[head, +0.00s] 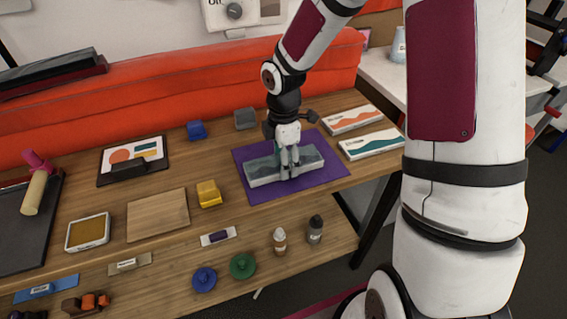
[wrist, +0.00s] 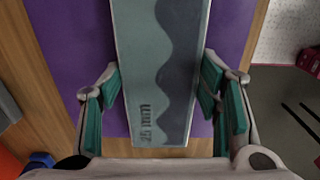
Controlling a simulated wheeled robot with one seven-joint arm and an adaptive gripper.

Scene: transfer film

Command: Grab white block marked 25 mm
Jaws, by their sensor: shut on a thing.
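The white block marked 25 mm (head: 262,174) is long and pale grey-white with a darker wavy side. It is over the purple mat (head: 328,176) in the head view; I cannot tell whether it touches the mat. In the wrist view the block (wrist: 150,60) runs lengthwise between the fingers, and its "25 mm" print shows near the close end. My gripper (head: 290,168) points down and is shut across the block, with green finger pads at both its long sides.
Two white boxes (head: 371,143) lie right of the mat. A yellow block (head: 208,193), a wooden board (head: 158,215), a grey block (head: 245,118) and a blue block (head: 197,130) are nearby. Two bottles (head: 280,240) and round blue and green items (head: 243,265) stand along the lower front.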

